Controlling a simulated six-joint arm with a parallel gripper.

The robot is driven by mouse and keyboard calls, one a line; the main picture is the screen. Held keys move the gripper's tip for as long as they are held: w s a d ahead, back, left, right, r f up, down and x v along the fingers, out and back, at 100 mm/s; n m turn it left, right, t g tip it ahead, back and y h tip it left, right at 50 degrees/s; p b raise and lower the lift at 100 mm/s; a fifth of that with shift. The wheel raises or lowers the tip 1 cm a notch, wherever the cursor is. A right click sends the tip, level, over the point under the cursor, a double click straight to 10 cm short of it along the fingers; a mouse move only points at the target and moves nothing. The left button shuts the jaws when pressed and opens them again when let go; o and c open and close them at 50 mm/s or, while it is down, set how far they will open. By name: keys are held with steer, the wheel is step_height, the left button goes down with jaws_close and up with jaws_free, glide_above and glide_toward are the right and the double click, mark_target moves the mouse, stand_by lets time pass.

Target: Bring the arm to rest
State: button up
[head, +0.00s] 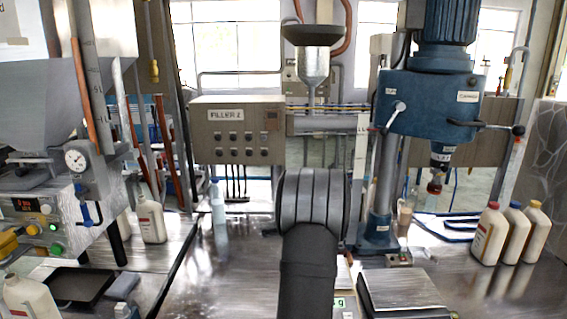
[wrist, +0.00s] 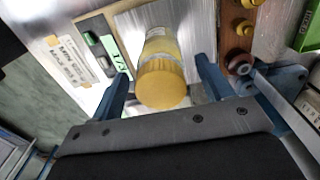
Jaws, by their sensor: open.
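In the wrist view, my gripper (wrist: 162,68) is open, with one blue finger on each side of a bottle (wrist: 160,45) with a ribbed yellow cap (wrist: 161,85). A gap shows between the cap and each finger. The bottle stands on a bright metal plate (wrist: 135,25) next to a panel with a green display (wrist: 119,70). In the head view, my dark arm reaches forward at the bottom centre and hides my gripper and that bottle.
Three capped bottles (head: 511,235) stand at the right of the metal bench. A blue press (head: 430,100) rises behind, with a flat metal plate (head: 400,290) in front. A filler control box (head: 238,132) is at the back. A machine with a gauge (head: 76,159) stands left.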

steer(key=shift+r, duration=0.25)
step_height(320, 180, down, 4)
steer(key=shift+r, duration=0.15)
step_height(320, 180, up, 12)
steer(key=shift+f, duration=0.25)
step_height(320, 180, down, 12)
steer(key=shift+f, duration=0.1)
steer(key=r, duration=0.5)
steer(key=shift+s+d+r, duration=0.2)
steer(key=shift+s+d, duration=0.05)
steer(key=shift+d, duration=0.15)
steer(key=s+d+r, duration=0.6)
steer(key=s+d, duration=0.1)
steer(key=d, duration=0.1)
steer(key=s+a+f, duration=0.4)
steer(key=s+a, duration=0.1)
steer(key=s, duration=0.2)
steer(key=s+a+f, duration=0.4)
steer(key=s+a, duration=0.1)
steer(key=s, duration=0.3)
steer(key=w+a+f, duration=0.5)
steer(key=a+f, duration=0.1)
steer(key=a, duration=0.3)
steer(key=shift+w, duration=0.3)
